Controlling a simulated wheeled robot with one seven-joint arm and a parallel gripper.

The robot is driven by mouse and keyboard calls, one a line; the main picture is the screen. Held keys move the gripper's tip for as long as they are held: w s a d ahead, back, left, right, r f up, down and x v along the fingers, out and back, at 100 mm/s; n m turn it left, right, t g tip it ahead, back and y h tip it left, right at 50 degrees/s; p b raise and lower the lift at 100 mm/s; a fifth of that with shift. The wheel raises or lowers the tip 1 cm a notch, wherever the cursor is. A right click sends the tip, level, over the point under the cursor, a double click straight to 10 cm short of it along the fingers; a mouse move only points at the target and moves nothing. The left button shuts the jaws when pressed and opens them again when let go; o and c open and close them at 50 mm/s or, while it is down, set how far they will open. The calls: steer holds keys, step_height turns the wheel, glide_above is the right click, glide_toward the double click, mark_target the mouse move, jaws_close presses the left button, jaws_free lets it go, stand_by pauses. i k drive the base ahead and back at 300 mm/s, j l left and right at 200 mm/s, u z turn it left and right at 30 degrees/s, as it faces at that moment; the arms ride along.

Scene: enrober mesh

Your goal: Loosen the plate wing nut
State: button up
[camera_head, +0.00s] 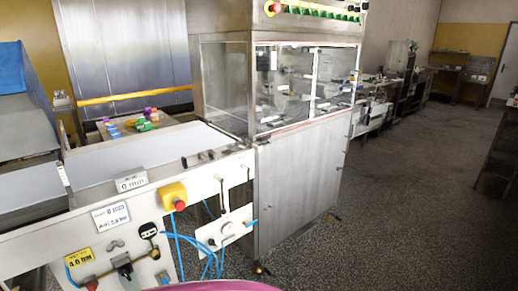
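I cannot pick out a wing nut for certain; small fittings are too small to tell at this distance. A white plate (232,226) with a round knob-like part and blue hoses hangs on the machine's front, right of the emergency stop. A small grey winged-looking fitting (115,245) sits on the white front panel (40,245), right of the yellow 4.0 bar label. A dark-and-grey valve-like part (124,266) is below it. My gripper is not in view.
A yellow box with a red emergency stop (174,197) protrudes from the panel. Blue hoses (209,262) hang below. The steel cabinet with clear windows (296,180) stands behind at centre. Colourful items (145,121) lie beyond the white belt (150,152). Open floor (410,220) lies right.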

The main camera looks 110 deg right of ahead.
mark_target(233, 148)
steer(key=z, duration=3.95)
steer(key=i+l+z, duration=0.15)
steer(key=i, duration=0.2)
steer(key=i+l+z, duration=0.15)
steer(key=i+l, duration=0.05)
steer(key=i, duration=0.1)
